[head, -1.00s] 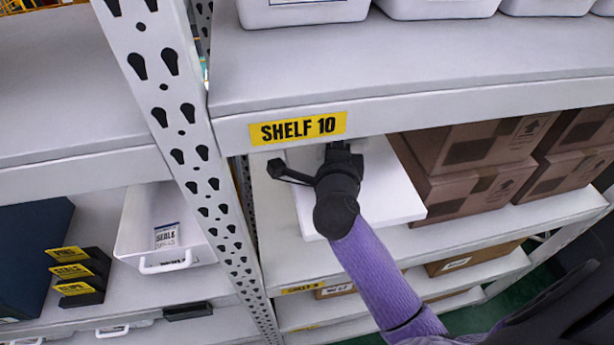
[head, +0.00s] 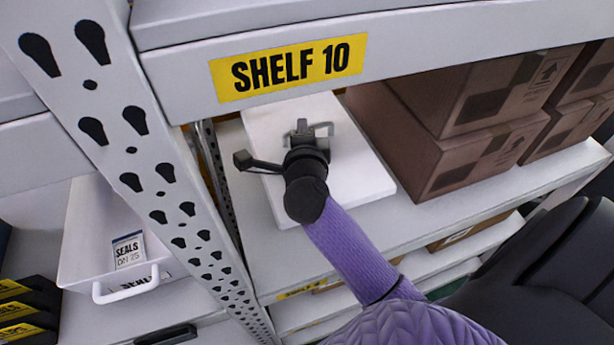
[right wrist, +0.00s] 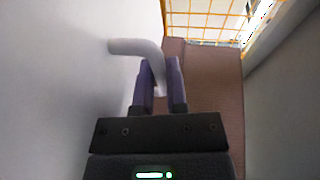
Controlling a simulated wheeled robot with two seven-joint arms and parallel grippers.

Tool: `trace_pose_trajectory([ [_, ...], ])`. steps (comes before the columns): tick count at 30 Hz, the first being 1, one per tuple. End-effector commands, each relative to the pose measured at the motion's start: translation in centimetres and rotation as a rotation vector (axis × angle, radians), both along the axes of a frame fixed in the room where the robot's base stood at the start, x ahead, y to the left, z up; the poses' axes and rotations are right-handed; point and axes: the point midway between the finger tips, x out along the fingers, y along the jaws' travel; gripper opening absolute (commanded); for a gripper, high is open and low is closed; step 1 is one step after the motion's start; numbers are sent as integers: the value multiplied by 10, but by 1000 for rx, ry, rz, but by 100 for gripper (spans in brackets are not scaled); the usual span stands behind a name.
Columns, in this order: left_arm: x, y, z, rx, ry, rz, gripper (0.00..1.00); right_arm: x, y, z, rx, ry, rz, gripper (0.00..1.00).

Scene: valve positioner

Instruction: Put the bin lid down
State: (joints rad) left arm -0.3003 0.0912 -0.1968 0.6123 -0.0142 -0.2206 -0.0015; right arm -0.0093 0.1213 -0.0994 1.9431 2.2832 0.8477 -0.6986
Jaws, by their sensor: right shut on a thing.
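The bin lid (head: 357,172) is a flat white panel in the bay under the SHELF 10 label in the head view. My right gripper (head: 309,130) is over its upper part, shut on its grey handle. The right wrist view shows the bent handle (right wrist: 137,47) between the two purple fingers of that gripper (right wrist: 162,75), with the lid's pale face (right wrist: 55,95) along the left. The lid's far edge is hidden behind the shelf front. I cannot tell whether its underside touches the shelf board. My left gripper is not in view.
Brown boxes (head: 470,150) stand just right of the lid. A perforated upright (head: 150,190) is on the left, and the shelf beam (head: 420,55) runs overhead. A white SEALS bin (head: 85,230) sits in the left bay. The shelf board's front (head: 430,225) is bare.

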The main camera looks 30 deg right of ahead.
Motion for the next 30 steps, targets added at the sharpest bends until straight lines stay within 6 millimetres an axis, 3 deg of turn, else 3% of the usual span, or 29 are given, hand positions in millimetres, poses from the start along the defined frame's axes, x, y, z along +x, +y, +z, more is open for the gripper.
trace_pose_trajectory([
  [1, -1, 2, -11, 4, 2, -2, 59, 0, 0, -12, 0, 2, 0, 0],
  [5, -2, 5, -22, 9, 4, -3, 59, 0, 0, -29, 1, 4, -1, 0],
  [9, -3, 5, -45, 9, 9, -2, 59, 0, 0, -66, 1, 7, 0, 0],
  [16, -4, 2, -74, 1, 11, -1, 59, 0, 0, -111, 1, 5, 0, 0],
  [27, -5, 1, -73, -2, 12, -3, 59, 0, 0, -114, -1, 3, 0, 0],
  [28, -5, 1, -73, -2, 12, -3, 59, 0, 0, -113, 0, 2, 0, 23],
  [30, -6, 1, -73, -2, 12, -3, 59, 0, 0, -113, 0, 2, 0, 38],
])
